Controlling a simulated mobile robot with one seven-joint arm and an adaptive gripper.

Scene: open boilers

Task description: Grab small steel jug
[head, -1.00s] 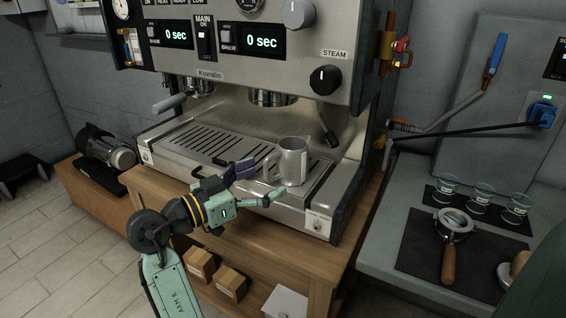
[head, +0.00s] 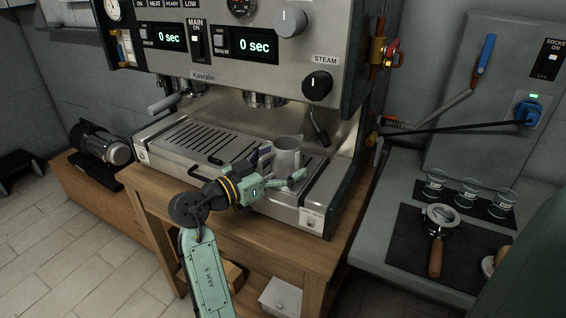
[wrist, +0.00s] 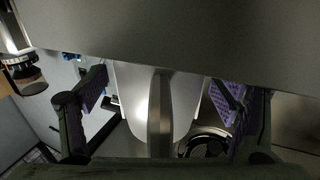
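The small steel jug (head: 287,152) stands upright on the drip tray (head: 187,140) of the espresso machine, under the steam knob side. My gripper (head: 282,168) is at the jug's near left side, partly in front of it. In the wrist view the jug (wrist: 185,100) lies between the two purple-padded fingers of my gripper (wrist: 163,100), with its handle (wrist: 160,112) toward the camera. The fingers are spread wide, with gaps visible on both sides of the jug. The jug's lower part is hidden behind my gripper in the head view.
The steam wand (head: 319,128) hangs close to the right of the jug. The machine's front panel (head: 235,45) rises above and behind. At right, a portafilter (head: 438,225) and several small glasses (head: 470,195) sit on dark mats.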

